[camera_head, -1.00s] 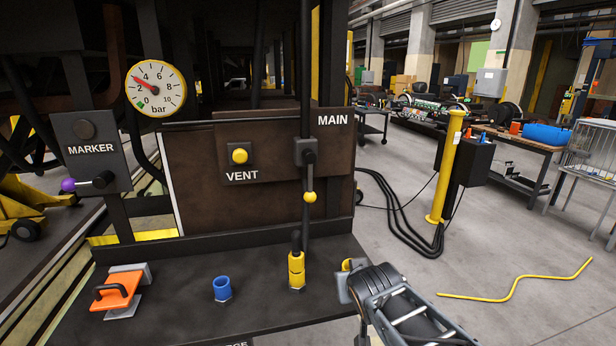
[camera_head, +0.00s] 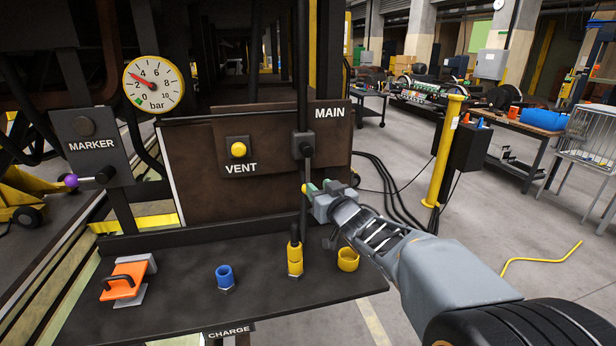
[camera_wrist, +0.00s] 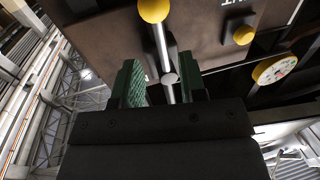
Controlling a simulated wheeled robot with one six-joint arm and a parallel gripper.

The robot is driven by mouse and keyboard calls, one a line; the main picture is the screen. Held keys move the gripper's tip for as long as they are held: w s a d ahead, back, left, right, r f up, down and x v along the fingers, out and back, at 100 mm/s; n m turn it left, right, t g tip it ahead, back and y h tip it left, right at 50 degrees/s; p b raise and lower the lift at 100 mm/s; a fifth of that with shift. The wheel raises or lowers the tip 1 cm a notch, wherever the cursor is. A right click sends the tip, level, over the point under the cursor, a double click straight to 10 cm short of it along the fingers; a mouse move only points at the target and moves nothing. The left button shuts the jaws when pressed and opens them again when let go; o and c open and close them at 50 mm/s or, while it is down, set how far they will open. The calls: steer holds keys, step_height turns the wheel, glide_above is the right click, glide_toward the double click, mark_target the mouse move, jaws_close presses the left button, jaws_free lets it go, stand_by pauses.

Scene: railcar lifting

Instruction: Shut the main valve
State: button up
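The main valve (camera_head: 303,146) is a dark block on the brown panel under the MAIN label. Its lever hangs straight down along a dark pipe. My gripper (camera_head: 316,188) is at the lever's lower end and largely hides its yellow ball knob in the head view. In the wrist view, which is upside down, the yellow knob (camera_wrist: 153,10) and the grey lever rod (camera_wrist: 160,48) show. My gripper's green-padded fingers (camera_wrist: 165,88) stand apart, one on each side of the rod's line. I cannot tell whether either pad touches it.
The yellow VENT button (camera_head: 238,150) is left of the valve. A pressure gauge (camera_head: 153,86) reads between 2 and 4 bar.

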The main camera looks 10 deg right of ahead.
mark_target(309, 179)
steer(key=w, duration=0.2)
steer(key=w+a+p, duration=0.1)
steer(key=w, duration=0.4)
steer(key=shift+w+a, duration=0.1)
steer(key=shift+a, duration=0.15)
jaws_close()
stand_by(0.3)
